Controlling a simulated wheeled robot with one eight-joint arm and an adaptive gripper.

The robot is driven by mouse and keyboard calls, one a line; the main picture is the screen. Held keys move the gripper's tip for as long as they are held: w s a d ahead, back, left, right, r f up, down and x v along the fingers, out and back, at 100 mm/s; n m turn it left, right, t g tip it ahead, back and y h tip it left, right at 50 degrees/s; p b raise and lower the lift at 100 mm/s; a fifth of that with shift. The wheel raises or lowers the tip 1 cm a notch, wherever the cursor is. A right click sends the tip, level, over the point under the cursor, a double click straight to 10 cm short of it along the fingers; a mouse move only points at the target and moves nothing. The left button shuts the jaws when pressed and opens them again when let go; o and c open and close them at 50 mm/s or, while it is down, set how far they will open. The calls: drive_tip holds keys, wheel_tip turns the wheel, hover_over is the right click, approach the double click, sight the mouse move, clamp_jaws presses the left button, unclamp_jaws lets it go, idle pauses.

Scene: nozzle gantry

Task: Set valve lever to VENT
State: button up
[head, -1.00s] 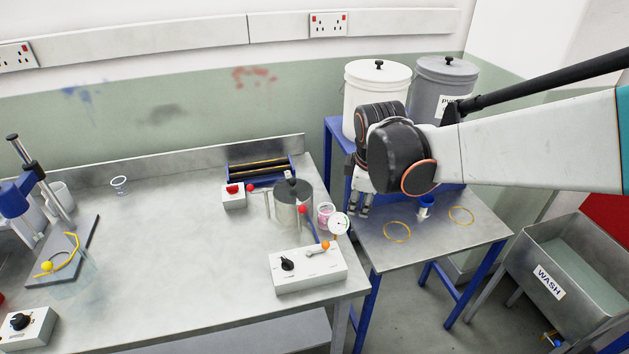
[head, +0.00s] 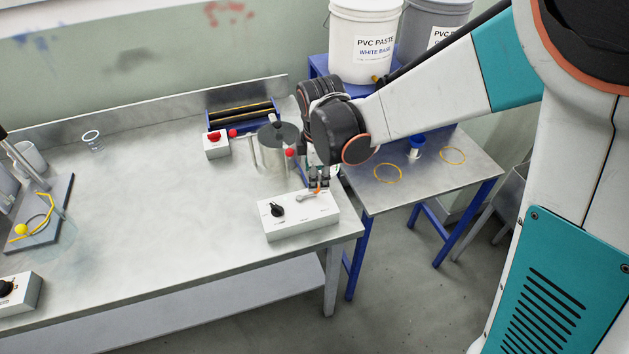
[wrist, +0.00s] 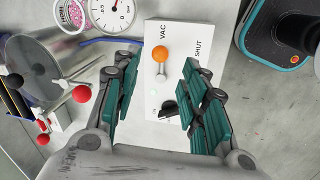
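The valve lever, with its orange ball (wrist: 160,53), is on a white control box (head: 300,222); the ball also shows in the head view (head: 318,190). In the wrist view, the ball end is beside the printed word VAC. SHUT is printed to the right, and another label lower on the box is partly hidden. No VENT label can be read. My gripper (wrist: 157,78) is open, its green-padded fingers on either side of the lever in the picture, with no visible contact. In the head view my gripper (head: 318,178) is just above the lever's ball end.
A black knob (head: 277,210) is on the same box. A metal pot (head: 279,145) and red-ball handles (head: 290,153) stand behind it. A pressure gauge (wrist: 118,14) and a pink-filled cup (wrist: 70,14) are close to my gripper. The bench's left middle is clear.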

drive_tip(key=f+b, duration=0.1)
drive_tip(key=f, duration=0.2)
drive_tip(key=w+f+b, duration=0.1)
drive_tip(key=f+b, duration=0.1)
drive_tip(key=shift+w+f, duration=0.1)
drive_tip(key=shift+f, duration=0.3)
drive_tip(key=shift+c, duration=0.4)
clamp_jaws()
